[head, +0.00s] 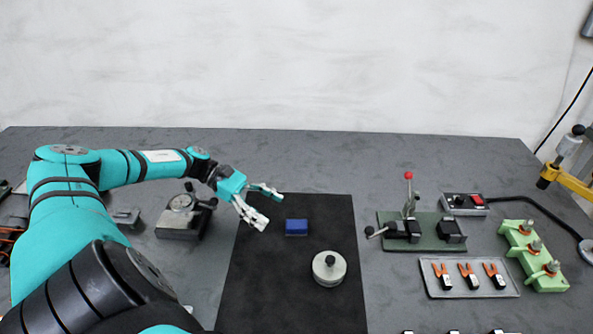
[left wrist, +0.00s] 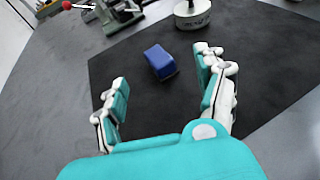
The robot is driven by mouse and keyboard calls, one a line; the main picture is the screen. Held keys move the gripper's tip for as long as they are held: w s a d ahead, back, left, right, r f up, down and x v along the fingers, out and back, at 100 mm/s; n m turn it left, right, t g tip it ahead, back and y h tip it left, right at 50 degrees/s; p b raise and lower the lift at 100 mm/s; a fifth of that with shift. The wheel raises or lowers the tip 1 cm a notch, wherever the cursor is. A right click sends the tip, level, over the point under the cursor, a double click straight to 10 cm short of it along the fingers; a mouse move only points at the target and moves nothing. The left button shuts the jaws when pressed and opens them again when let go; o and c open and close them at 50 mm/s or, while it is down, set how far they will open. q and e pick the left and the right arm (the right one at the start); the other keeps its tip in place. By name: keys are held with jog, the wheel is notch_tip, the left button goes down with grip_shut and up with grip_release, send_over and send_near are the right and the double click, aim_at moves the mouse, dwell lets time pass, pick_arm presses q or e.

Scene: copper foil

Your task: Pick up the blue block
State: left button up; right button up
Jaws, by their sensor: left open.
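The blue block (head: 296,227) lies on a black mat (head: 270,290) on the grey table. In the left wrist view the blue block (left wrist: 160,62) shows ahead of the fingertips, between their lines and apart from both. My left gripper (head: 268,207) is open and empty, above the mat to the left of the block in the head view. Its two spread fingers also show in the left wrist view (left wrist: 160,68). My right gripper is in neither view.
A pale round weight (head: 328,268) stands on the mat, in front of the block and to its right. A dial device (head: 182,218) sits left of the mat. A green toggle-clamp plate (head: 425,232) and a clip tray (head: 468,278) lie to the right.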

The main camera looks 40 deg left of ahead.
aim_at(296, 223)
pick_arm(q)
jog(key=shift+x, duration=0.95)
jog(key=p+x, duration=0.1)
jog(key=x, duration=0.1)
jog(key=p+x, duration=0.2)
jog(key=shift+w+d+r, duration=0.1)
jog(key=shift+w+d, duration=0.2)
jog(key=shift+d, duration=0.05)
jog(key=shift+w+d+f, duration=0.1)
jog(key=shift+d+f, duration=0.1)
jog(key=shift+d, duration=0.1)
jog(key=shift+c, duration=0.2)
jog(key=shift+c, duration=1.3)
grip_shut()
